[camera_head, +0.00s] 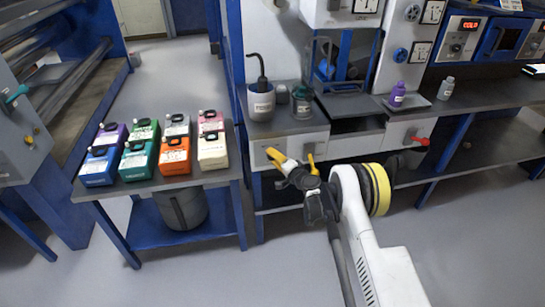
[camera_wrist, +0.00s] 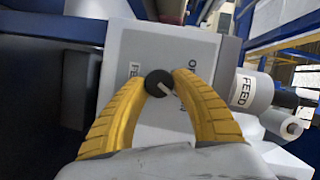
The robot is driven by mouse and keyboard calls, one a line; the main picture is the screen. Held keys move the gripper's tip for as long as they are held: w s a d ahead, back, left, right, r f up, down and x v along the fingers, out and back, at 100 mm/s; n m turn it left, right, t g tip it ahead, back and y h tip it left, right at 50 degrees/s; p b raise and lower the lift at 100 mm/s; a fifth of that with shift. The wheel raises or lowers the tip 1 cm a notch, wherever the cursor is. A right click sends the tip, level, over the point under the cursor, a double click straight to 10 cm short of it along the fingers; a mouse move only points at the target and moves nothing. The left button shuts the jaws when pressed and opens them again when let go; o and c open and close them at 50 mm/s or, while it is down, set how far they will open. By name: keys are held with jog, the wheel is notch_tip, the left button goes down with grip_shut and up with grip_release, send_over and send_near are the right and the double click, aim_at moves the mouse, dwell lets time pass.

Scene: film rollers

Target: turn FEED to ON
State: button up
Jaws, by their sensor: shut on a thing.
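The FEED switch is a small round black knob (camera_wrist: 158,83) on a pale grey panel (camera_wrist: 150,45) in the wrist view. A pale pointer line on it slants to the lower right of that picture. A sideways, partly covered FEED label (camera_wrist: 134,70) is at its left, and lettering starting with O (camera_wrist: 193,68) is at its right. My gripper (camera_wrist: 160,79) has its yellow fingertips on both sides of the knob and is shut on it. In the head view my gripper (camera_head: 293,158) is at the grey panel (camera_head: 265,155) under the bench; the knob is hidden there.
A white cylinder marked FEED (camera_wrist: 245,92) is right of the panel in the wrist view. In the head view, a red handle (camera_head: 422,141) is farther right along the bench front. A side table (camera_head: 165,180) with several coloured cartons is at the left. Grey floor lies open in front.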

jog(key=o, duration=1.2)
jog(key=v, duration=1.2)
